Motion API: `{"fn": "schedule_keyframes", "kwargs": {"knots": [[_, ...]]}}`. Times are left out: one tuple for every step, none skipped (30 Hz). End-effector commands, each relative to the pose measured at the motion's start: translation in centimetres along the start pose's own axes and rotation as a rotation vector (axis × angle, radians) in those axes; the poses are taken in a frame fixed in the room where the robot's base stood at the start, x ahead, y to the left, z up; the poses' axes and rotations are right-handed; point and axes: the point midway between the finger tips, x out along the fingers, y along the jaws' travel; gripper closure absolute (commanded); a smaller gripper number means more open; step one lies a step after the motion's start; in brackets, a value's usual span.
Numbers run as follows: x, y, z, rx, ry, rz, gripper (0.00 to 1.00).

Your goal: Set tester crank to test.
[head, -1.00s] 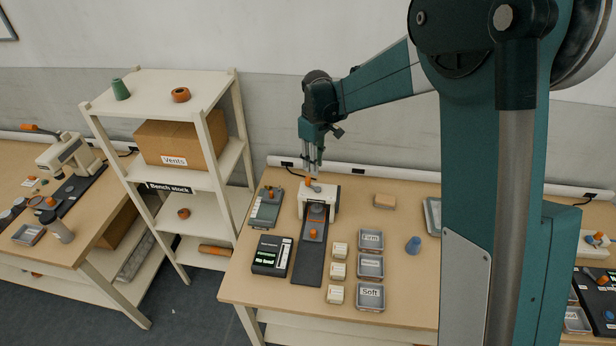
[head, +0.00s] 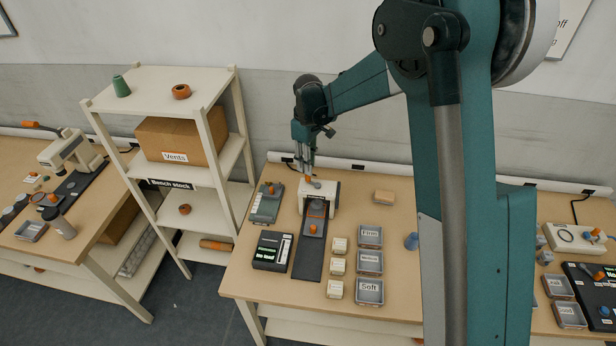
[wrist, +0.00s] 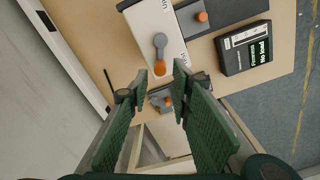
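The tester (head: 331,197) is a white block straddling the end of a dark base strip on the bench. Its crank (wrist: 160,52) is a grey lever on the white top with an orange knob at one end. In the head view the knob (head: 308,179) shows just below my gripper (head: 307,172). In the wrist view my gripper (wrist: 160,75) is open, its green fingers apart, with the knob appearing between the fingertips. I cannot tell whether they touch it. A "Firmness No load" display (wrist: 245,50) stands beside the base. Markings by the crank are mostly cut off.
A grey device (head: 265,205) with an orange knob stands left of the tester. A white shelf (head: 160,75) stands to the left.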

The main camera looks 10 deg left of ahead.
Motion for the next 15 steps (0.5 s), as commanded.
{"fn": "schedule_keyframes", "kwargs": {"knots": [[0.5,0.0,0.0,0.000,0.000,0.000,0.78],[0.8,0.0,0.0,0.000,0.000,0.000,0.78],[1.2,0.0,0.0,0.000,0.000,0.000,0.78],[1.6,0.0,0.0,0.000,0.000,0.000,0.78],[1.9,0.0,0.0,0.000,0.000,0.000,0.78],[2.4,0.0,0.0,0.000,0.000,0.000,0.78],[2.8,0.0,0.0,0.000,0.000,0.000,0.78],[3.1,0.0,0.0,0.000,0.000,0.000,0.78],[3.6,0.0,0.0,0.000,0.000,0.000,0.78],[4.0,0.0,0.0,0.000,0.000,0.000,0.78],[4.3,0.0,0.0,0.000,0.000,0.000,0.78],[4.7,0.0,0.0,0.000,0.000,0.000,0.78],[5.0,0.0,0.0,0.000,0.000,0.000,0.78],[5.3,0.0,0.0,0.000,0.000,0.000,0.78],[5.6,0.0,0.0,0.000,0.000,0.000,0.78]]}}
